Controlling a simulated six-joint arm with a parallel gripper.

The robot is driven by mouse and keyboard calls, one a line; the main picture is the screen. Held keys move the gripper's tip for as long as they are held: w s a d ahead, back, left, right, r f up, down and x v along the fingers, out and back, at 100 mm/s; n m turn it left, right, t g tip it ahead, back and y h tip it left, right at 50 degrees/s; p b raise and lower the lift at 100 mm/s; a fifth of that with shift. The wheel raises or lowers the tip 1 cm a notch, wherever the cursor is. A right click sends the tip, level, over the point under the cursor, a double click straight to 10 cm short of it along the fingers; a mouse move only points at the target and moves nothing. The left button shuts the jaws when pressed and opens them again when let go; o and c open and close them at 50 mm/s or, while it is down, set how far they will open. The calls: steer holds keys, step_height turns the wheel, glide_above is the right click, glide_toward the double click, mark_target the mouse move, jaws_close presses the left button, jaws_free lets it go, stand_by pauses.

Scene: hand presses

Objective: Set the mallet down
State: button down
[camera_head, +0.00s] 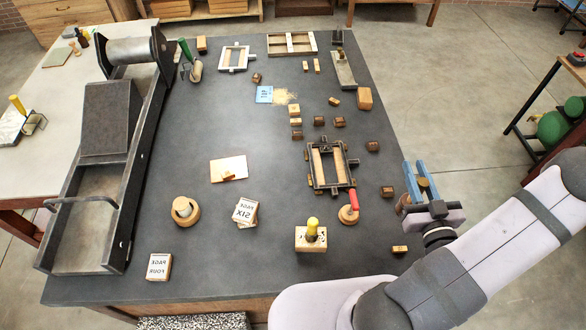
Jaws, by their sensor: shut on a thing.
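My gripper (421,182), with blue fingers, is at the table's right edge. It is shut on a tan wooden piece, which looks like the handle of the mallet (424,184). A brown rounded part shows just left of the gripper and may be the mallet's head; my gripper hides much of it. I cannot tell whether the mallet touches the table or hangs above it. The dark table top (290,180) lies to the left of my gripper.
Left of my gripper are a brown block (386,191), a red-handled round tool (350,210) and a metal frame with clamps (331,165). A small wooden block (400,249) lies nearer the front.

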steer(key=shift+d+f+m+g+h+b, duration=0.55)
steer(key=shift+d+m+g+h, duration=0.55)
steer(key=shift+d+m+h, duration=2.7)
steer(key=w+a+r+n+y+b, duration=0.1)
steer(key=w+a+n+y+b, duration=0.35)
steer(key=w+a, duration=0.6)
steer(key=w+a+n+y+b, duration=0.3)
steer(key=w+a+n+y, duration=0.15)
steer(key=a, duration=1.05)
steer(key=w+a+r+n+y+b, duration=0.1)
steer(key=w+a+n+y+b, duration=0.2)
steer(key=w+a+y, duration=0.7)
step_height(320, 180, down, 10)
steer(key=s+a+h+p, duration=0.1)
steer(key=a+h+p, duration=0.1)
steer(key=h, duration=0.2)
steer(key=shift+s+a+t, duration=0.2)
steer(key=shift+s+t, duration=0.15)
steer(key=shift+t, duration=0.05)
steer(key=shift+f, duration=0.2)
